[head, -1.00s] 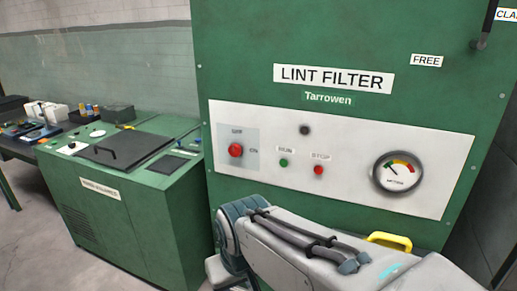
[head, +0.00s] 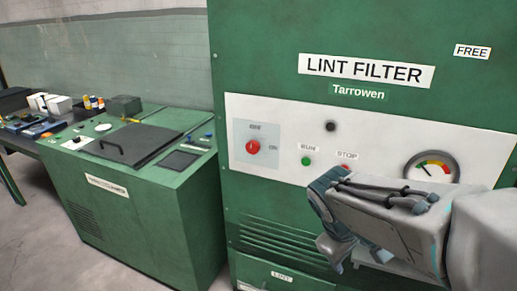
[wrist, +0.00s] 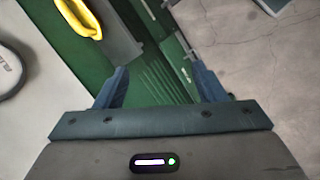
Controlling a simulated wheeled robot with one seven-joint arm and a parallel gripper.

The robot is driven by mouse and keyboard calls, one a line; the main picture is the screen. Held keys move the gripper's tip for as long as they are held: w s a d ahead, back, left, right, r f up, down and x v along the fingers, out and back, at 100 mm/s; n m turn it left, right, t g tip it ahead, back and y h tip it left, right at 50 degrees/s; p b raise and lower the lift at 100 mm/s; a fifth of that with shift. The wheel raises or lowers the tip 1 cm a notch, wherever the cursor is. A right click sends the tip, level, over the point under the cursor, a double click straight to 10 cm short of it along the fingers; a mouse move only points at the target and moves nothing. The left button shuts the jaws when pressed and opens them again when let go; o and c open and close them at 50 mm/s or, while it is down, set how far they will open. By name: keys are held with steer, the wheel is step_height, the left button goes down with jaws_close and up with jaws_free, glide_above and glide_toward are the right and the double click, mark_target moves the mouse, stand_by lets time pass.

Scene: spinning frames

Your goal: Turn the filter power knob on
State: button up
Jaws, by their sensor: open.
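The red power knob (head: 253,147) sits on a light grey plate at the left of the white panel on the green lint filter cabinet (head: 280,30). A label is above it and another to its right; the knob's pointer is too small to read surely. My gripper (wrist: 160,86) is open and empty, its two blue fingers apart in the wrist view. In the head view my arm end is in front of the panel's lower part, right of and below the knob and apart from it. The knob is not in the wrist view.
Right of the knob are a green run button (head: 306,161), a partly covered red stop button (head: 345,168) and a gauge (head: 431,165). A yellow handle (wrist: 75,17) shows in the wrist view. A lower green machine (head: 140,215) stands at the left.

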steer(key=w+a+n+t+h, duration=0.2)
steer(key=w+n+h, duration=0.1)
steer(key=w+n, duration=0.4)
steer(key=n+t+b, duration=0.3)
steer(key=n+t, duration=0.9)
steer(key=n, duration=0.5)
glide_toward(251, 148)
steer(key=shift+y, duration=0.4)
steer(key=x, duration=0.2)
steer(key=p+x, duration=0.1)
steer(key=x, duration=0.5)
steer(key=shift+w+d+r+p, duration=0.15)
steer(key=shift+d+r+p, duration=0.05)
steer(key=shift+d+p, duration=0.15)
steer(key=c, duration=1)
